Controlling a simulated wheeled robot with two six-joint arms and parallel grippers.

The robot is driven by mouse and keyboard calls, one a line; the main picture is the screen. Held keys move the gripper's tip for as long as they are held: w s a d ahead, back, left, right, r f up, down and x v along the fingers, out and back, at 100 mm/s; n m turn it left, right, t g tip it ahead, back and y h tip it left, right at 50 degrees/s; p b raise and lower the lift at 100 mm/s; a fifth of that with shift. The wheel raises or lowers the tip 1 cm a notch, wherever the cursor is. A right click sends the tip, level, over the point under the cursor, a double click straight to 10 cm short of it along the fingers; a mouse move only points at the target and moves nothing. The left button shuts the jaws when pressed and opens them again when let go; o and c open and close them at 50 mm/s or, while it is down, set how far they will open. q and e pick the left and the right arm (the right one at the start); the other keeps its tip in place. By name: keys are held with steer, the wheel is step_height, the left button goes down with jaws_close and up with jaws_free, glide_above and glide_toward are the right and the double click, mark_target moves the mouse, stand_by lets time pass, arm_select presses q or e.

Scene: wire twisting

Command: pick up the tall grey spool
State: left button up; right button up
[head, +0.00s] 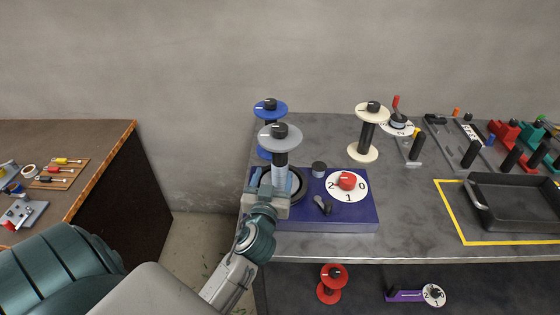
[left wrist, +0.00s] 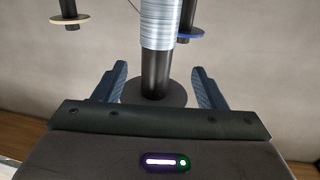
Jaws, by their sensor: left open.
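The tall grey spool (head: 280,133) stands upright at the left of the blue box with the red dial, over a dark ring there. Its grey top disc and wound grey wire show in the head view; its lower end is hidden behind my gripper. My left gripper (head: 272,182) is at the spool's lower part, on its near side. In the left wrist view the spool's wire winding (left wrist: 159,25) and dark stem stand between the two open fingers (left wrist: 160,85), with a gap on each side. My right gripper is in neither view.
A blue spool (head: 270,108) stands just behind the grey one. A cream spool (head: 369,132) stands to the right. The blue box (head: 310,217) has a red dial (head: 347,181). A black tray (head: 515,205) lies far right. A red spool (head: 332,283) sits below the tabletop.

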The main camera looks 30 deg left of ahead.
mark_target(277, 164)
arm_select(q)
steer(key=p+x, duration=0.1)
steer(key=x, duration=0.3)
steer(key=shift+w+a, duration=0.15)
steer(key=shift+w, duration=0.2)
steer(key=p+x, duration=0.2)
steer(key=x, duration=0.1)
steer(key=p+x, duration=0.1)
steer(key=shift+w, duration=0.35)
steer(key=shift+w+f, duration=0.2)
steer(key=shift+w, duration=0.05)
steer(key=shift+s, duration=0.1)
steer(key=shift+c, duration=0.5)
steer(key=c, duration=1.1)
steer(key=shift+r, duration=0.1)
steer(key=shift+c, duration=0.3)
